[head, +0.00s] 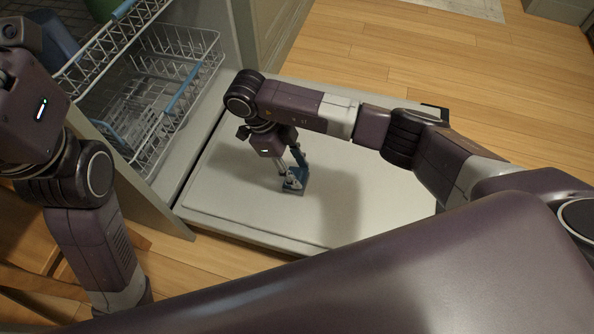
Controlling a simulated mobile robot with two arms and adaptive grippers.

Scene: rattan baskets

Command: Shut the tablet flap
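The dishwasher door (400,195) lies folded down flat, with its pale inner face up.
The white lower rack (190,60) with blue trim is inside the dishwasher at upper left, an upper rack (100,45) above it. Wooden floor (440,60) lies clear beyond the door. A wooden chair-like piece (25,235) is at lower left, near my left arm.

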